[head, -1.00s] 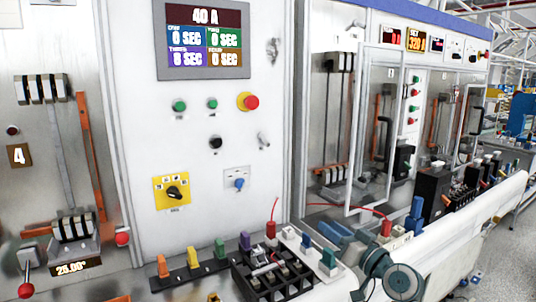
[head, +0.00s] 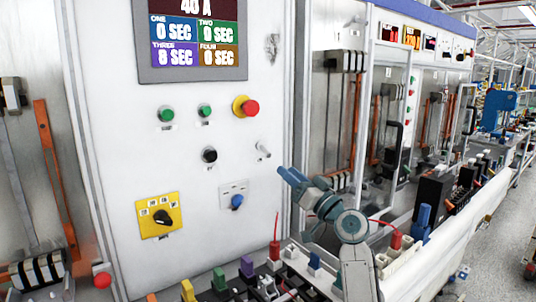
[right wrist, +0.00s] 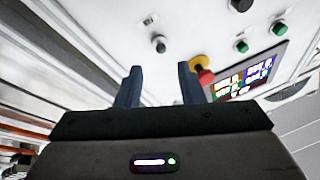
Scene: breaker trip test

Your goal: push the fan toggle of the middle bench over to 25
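A small silver toggle lever (head: 263,150) sticks out of the white panel (head: 120,190), below the red push-button with the yellow collar (head: 249,106). I cannot read its scale or any 25. My right gripper (head: 285,173) is just below and right of the toggle, its blue-grey fingers pointing up and left toward the panel. In the right wrist view its fingers (right wrist: 158,72) stand apart with nothing between them. What is likely the same toggle (right wrist: 159,44) shows beyond the gap, not touched. My left gripper is out of view.
A black knob (head: 209,155), a blue knob (head: 237,202) and a yellow-plated selector (head: 161,217) sit nearby on the panel. Below are coloured plugs and a red cable plug (head: 275,250). A metal frame post (head: 297,90) stands right of the panel.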

